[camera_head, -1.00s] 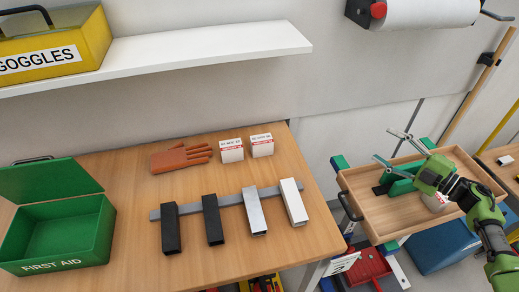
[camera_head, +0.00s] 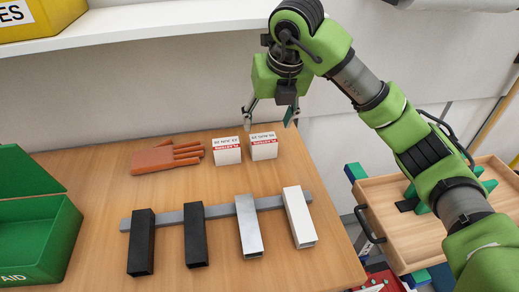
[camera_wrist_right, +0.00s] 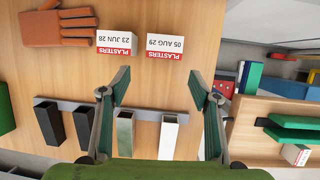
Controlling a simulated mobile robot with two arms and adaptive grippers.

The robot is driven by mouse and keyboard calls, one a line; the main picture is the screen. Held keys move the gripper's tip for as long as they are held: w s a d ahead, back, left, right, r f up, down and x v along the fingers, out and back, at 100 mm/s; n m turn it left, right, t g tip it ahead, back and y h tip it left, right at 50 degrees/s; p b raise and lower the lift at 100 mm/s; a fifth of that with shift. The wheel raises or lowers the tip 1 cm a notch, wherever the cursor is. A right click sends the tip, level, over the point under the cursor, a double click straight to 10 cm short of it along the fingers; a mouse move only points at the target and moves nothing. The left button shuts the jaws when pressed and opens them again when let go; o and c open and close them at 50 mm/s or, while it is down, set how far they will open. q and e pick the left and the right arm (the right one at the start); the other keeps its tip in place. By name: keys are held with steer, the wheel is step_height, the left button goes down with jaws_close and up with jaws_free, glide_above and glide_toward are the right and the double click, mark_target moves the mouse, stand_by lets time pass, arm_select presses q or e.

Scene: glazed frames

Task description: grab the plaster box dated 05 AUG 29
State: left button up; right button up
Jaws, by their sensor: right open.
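Two white plaster boxes with red bands stand side by side on the wooden table. The right one (camera_head: 264,146) reads 05 AUG 29 in the right wrist view (camera_wrist_right: 165,46). The left one (camera_head: 226,151) reads 23 JUN 28 in the wrist view (camera_wrist_right: 116,41). My right gripper (camera_head: 267,123) is open and empty, above and around the far side of the right box in the head view. In the wrist view its fingertips (camera_wrist_right: 158,76) are apart, with the 05 AUG 29 box ahead of them. My left gripper is out of view.
An orange glove (camera_head: 165,157) lies left of the boxes. A grey rail with black, silver and white holders (camera_head: 250,226) lies in front. A green first aid box (camera_head: 40,240) is at left. A shelf (camera_head: 150,32) overhangs behind.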

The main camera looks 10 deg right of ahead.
mark_target(264, 139)
steer(key=shift+h, duration=0.4)
steer(key=x, duration=0.3)
steer(key=w+p+x, duration=0.1)
steer(key=x, duration=0.3)
steer(key=shift+d, duration=0.2)
steer(key=shift+w+a+f, duration=0.1)
steer(key=shift+w+f, duration=0.1)
steer(key=shift+f, duration=0.25)
steer(key=p+x, duration=0.1)
steer(key=x, duration=0.3)
steer(key=shift+w+a+f, duration=0.1)
steer(key=shift+f, duration=0.15)
steer(key=c, duration=0.8)
